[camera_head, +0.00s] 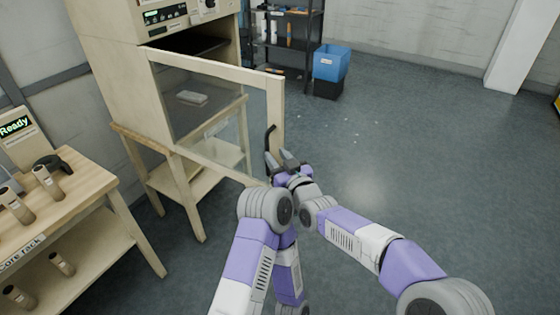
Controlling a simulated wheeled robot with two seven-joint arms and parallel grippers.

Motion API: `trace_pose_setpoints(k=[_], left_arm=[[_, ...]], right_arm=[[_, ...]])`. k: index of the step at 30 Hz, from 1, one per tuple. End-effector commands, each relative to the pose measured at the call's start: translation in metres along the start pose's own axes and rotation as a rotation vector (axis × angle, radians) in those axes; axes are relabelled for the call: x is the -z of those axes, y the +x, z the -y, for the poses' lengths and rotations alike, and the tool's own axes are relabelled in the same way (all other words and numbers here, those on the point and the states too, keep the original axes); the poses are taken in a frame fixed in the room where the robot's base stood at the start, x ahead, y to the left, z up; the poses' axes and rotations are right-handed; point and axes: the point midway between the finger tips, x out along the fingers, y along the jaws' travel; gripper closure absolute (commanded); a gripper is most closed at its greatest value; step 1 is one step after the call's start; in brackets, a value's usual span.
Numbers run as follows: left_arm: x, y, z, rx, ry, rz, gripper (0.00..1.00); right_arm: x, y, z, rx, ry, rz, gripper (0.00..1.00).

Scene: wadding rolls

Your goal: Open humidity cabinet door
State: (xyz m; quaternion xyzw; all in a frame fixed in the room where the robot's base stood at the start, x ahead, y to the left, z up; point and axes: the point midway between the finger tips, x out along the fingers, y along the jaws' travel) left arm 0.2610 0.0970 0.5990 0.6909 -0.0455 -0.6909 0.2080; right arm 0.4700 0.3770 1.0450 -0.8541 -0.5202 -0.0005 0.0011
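The cream humidity cabinet (105,60) stands at the upper left, with a lit control panel on top. Its glass door, with a cream frame (276,100), stands open, swung out toward me from its left side. A dark gap into the cabinet shows above the door's top edge. The black handle (269,136) is on the door's free right edge. My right gripper (281,157) is at the lower end of this handle, its two grey fingers apart. I cannot tell whether they touch the handle or door. My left arm is folded at the bottom; its gripper is out of view.
A wooden table (92,178) with brown rolls and a "Ready" device (17,128) stands at left. The cabinet's wooden stand (188,195) has a lower shelf. A blue bin (331,62) and dark shelving (287,35) are at the back. The floor at right is clear.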

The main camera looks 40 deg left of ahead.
Motion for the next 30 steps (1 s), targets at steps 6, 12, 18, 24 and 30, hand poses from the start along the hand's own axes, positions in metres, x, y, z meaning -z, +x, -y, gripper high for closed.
trace_pose_setpoints(k=[6, 12, 18, 24, 30], left_arm=[[0.0, -0.001, 0.0, 0.0, 0.0, 0.0, 1.0], [0.0, -0.001, 0.0, 0.0, 0.0, 0.0, 1.0], [0.0, -0.001, 0.0, 0.0, 0.0, 0.0, 1.0], [0.0, -0.001, 0.0, 0.0, 0.0, 0.0, 1.0], [0.0, -0.004, -0.001, 0.0, 0.0, 0.0, 1.0]], right_arm=[[0.0, -0.013, -0.001, -0.001, 0.0, 0.0, 0.66], [0.0, -0.015, -0.001, -0.001, 0.001, 0.001, 0.66], [0.0, -0.015, -0.001, -0.001, 0.001, 0.0, 0.66], [-0.001, -0.015, -0.001, -0.002, 0.001, 0.002, 0.66], [-0.044, -0.032, -0.035, -0.052, 0.055, 0.093, 0.66]])
